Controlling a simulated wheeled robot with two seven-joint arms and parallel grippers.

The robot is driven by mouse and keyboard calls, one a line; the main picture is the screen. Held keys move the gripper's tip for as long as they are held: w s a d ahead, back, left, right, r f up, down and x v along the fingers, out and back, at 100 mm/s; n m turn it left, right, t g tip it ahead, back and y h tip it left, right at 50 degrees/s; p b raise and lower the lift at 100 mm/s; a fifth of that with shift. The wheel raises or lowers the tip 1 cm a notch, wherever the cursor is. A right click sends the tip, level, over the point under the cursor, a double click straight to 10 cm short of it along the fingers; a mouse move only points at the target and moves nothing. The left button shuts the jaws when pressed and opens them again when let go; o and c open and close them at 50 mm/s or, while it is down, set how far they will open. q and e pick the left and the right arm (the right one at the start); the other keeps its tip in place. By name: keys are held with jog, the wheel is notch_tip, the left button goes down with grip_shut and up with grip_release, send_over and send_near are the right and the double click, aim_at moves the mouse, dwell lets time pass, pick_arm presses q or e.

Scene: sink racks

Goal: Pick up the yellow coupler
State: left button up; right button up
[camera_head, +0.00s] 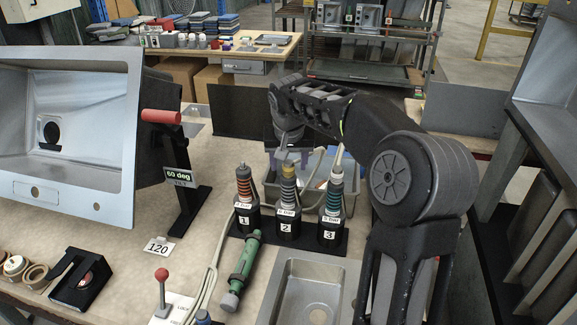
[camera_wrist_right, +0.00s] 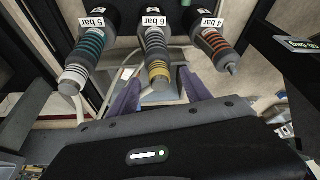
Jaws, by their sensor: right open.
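The yellow coupler (camera_head: 289,188) stands upright in the middle holder, numbered 2, on a dark base. In the right wrist view the yellow coupler (camera_wrist_right: 158,72) points towards the camera, with a "6 bar" label. My right gripper (camera_head: 290,157) is above its top in the head view. In the wrist view the open right gripper (camera_wrist_right: 160,92) has one purple finger on each side of the coupler's tip. I cannot tell whether they touch it. My left gripper is not in view.
An orange-ringed coupler (camera_head: 244,184) and a teal-ringed coupler (camera_head: 334,194) stand close on either side. A green tool (camera_head: 243,270) lies in front. A grey bin (camera_head: 268,190) is behind. A metal sink (camera_head: 305,297) lies at the front, and a tilted sink (camera_head: 70,135) stands left.

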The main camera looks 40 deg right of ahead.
jog(key=shift+w+d+f, duration=0.15)
jog(key=shift+w+f, duration=0.05)
jog(key=shift+f, duration=0.4)
jog(key=shift+c, duration=0.5)
grip_shut()
